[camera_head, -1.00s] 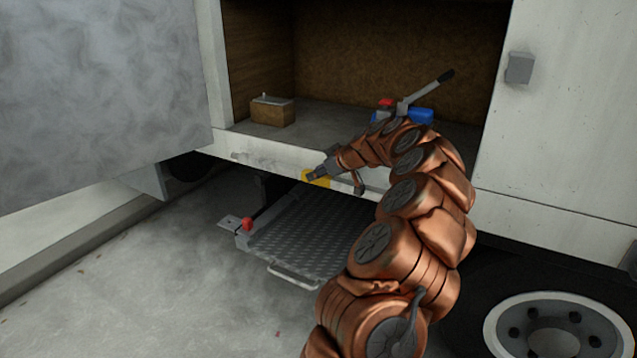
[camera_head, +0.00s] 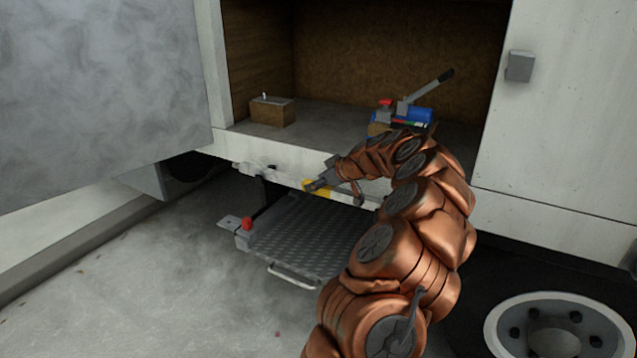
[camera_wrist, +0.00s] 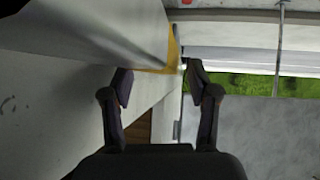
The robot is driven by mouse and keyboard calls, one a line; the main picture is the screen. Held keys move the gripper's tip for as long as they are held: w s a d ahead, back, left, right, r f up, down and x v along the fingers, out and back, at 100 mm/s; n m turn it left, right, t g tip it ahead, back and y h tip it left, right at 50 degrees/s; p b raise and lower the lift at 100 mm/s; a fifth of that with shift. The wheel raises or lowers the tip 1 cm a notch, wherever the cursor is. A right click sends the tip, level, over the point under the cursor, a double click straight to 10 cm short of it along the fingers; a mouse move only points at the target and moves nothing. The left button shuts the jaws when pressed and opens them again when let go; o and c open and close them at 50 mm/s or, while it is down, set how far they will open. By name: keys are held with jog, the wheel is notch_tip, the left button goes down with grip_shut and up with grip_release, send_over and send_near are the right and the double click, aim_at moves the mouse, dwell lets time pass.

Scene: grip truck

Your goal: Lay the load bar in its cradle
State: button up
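My gripper (camera_head: 312,186) is low in front of the truck's pale sill, beside a yellow-marked part (camera_head: 320,192) that I take to be on the load bar. In the wrist view, my gripper's fingertips (camera_wrist: 159,77) stand apart. A yellow band (camera_wrist: 155,71) on a pale surface lies between or just beyond them. I cannot tell whether they touch it. The bar's outline is hard to separate from the pale truck body. A small grey fitting (camera_head: 255,169) sits on the sill to the left; it may be part of the cradle.
A ribbed step (camera_head: 310,234) with a red-topped corner lies below. In the open compartment, a brown box (camera_head: 272,111) stands left and a blue device with a lever (camera_head: 418,114) stands right. A grey door (camera_head: 100,90) fills the left. A wheel (camera_head: 555,335) is lower right.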

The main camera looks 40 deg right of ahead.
jog(key=shift+r, duration=0.1)
jog(key=a+v, duration=0.1)
jog(key=v, duration=1.1)
jog(key=w+a+r+n+g+y, duration=0.1)
jog(key=w+a+y, duration=0.1)
jog(key=a, duration=0.8)
jog(key=w+a+r+n+g+y, duration=0.1)
jog(key=w+a, duration=0.1)
jog(key=a, duration=0.7)
jog(key=s+a+f+g, duration=0.2)
jog(key=s+a+g, duration=0.15)
jog(key=a, duration=1.05)
jog(key=s+a+f+g, duration=0.4)
jog(key=s+a+f, duration=0.1)
jog(key=s+a, duration=0.65)
jog(key=s+f+m+g+h, duration=0.1)
jog(key=s+f+m+g, duration=0.1)
jog(key=s, duration=0.6)
jog(key=s+d+f+m+g+h, duration=0.1)
jog(key=s+f+m+h, duration=0.1)
jog(key=s, duration=0.6)
jog(key=shift+s+f+g+h+p, duration=0.3)
jog(key=shift+s+f+g, duration=0.05)
jog(key=shift+f, duration=0.4)
jog(key=shift+d, duration=0.1)
